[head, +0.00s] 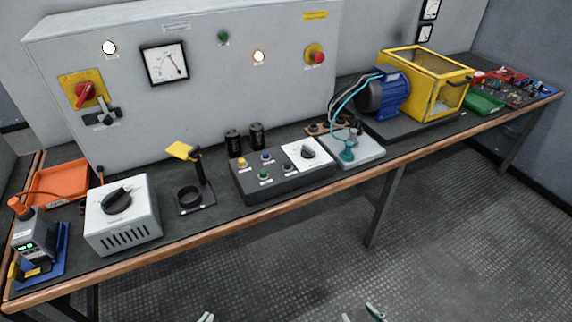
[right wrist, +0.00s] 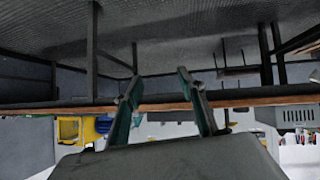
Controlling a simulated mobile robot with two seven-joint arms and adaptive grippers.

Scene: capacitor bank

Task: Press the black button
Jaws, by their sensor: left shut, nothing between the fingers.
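A dark control box (head: 250,187) sits on the bench in the middle of the head view. Its top carries small yellow (head: 242,162), blue (head: 266,157) and green (head: 264,175) buttons, and a small black button (head: 287,167) beside a white plate with a black knob. My left gripper (head: 206,317) shows only its shut tip at the bottom edge, well in front of and below the bench. My right gripper (head: 361,313) is at the bottom edge too, its fingers apart. In the right wrist view its two fingers (right wrist: 158,87) are spread and empty.
A white box with a black dial (head: 118,232) and a black stand with a yellow flag (head: 190,195) stand left of the control box. A base with teal clips (head: 362,152) and a blue motor (head: 385,95) are to its right. The floor before the bench is clear.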

